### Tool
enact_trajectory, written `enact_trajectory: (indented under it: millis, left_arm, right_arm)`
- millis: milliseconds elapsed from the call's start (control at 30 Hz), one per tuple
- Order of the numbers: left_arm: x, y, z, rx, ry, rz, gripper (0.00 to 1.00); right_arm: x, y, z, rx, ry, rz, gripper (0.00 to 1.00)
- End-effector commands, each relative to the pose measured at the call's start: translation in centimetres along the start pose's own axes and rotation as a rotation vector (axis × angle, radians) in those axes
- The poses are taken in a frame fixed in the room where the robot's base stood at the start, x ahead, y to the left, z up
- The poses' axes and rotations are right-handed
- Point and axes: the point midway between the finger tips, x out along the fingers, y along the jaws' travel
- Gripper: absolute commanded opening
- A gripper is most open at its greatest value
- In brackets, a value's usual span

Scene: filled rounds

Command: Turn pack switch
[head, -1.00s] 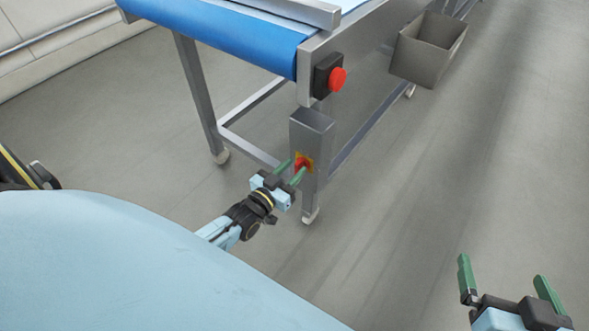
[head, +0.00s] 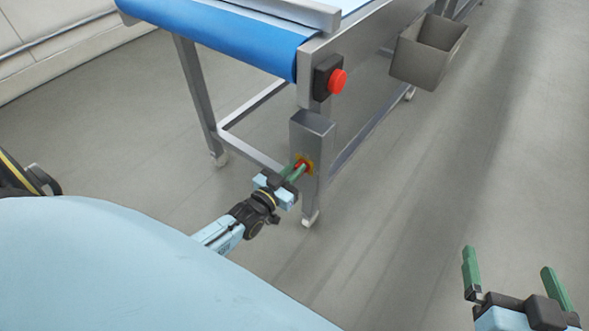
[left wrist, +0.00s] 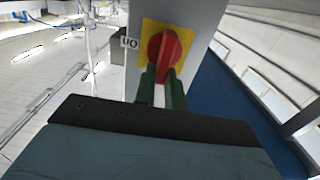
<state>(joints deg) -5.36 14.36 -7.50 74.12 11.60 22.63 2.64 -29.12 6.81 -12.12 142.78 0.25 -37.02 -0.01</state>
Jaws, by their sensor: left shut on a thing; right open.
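The pack switch is a red rotary knob (left wrist: 168,52) on a yellow square plate (left wrist: 183,34), mounted on a grey metal box (head: 313,130) on the conveyor's leg. In the head view the red knob (head: 302,163) is mostly hidden by my left gripper (head: 297,170). My left gripper, also in the left wrist view (left wrist: 161,85), has its green fingers closed on the red knob. The knob's grip looks close to upright in the left wrist view. My right gripper (head: 513,282) is open and empty at the lower right.
A conveyor with a blue belt (head: 225,38) stands above on metal legs with casters. A red push button (head: 338,81) on a black housing sits above the switch box. A grey open bin (head: 425,58) hangs at the conveyor's side. The floor at right is clear.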

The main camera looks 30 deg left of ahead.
Motion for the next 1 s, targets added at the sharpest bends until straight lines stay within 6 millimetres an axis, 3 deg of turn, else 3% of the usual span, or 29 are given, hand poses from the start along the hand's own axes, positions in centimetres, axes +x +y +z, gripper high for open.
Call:
enact_trajectory:
  millis: [133,600,1000]
  left_arm:
    - [0.0,0.1,0.0,0.029,-0.001,0.000,0.00]
    - [0.0,0.7,0.1,0.315,-0.002,0.000,0.00]
    - [-0.1,1.1,0.3,0.497,-0.001,0.001,0.00]
  right_arm:
    - [-0.1,0.1,0.4,0.000,-0.031,0.002,1.00]
    - [-1.9,1.2,5.6,0.000,-0.351,0.031,1.00]
    - [-3.0,1.6,7.4,0.002,-0.466,0.041,1.00]
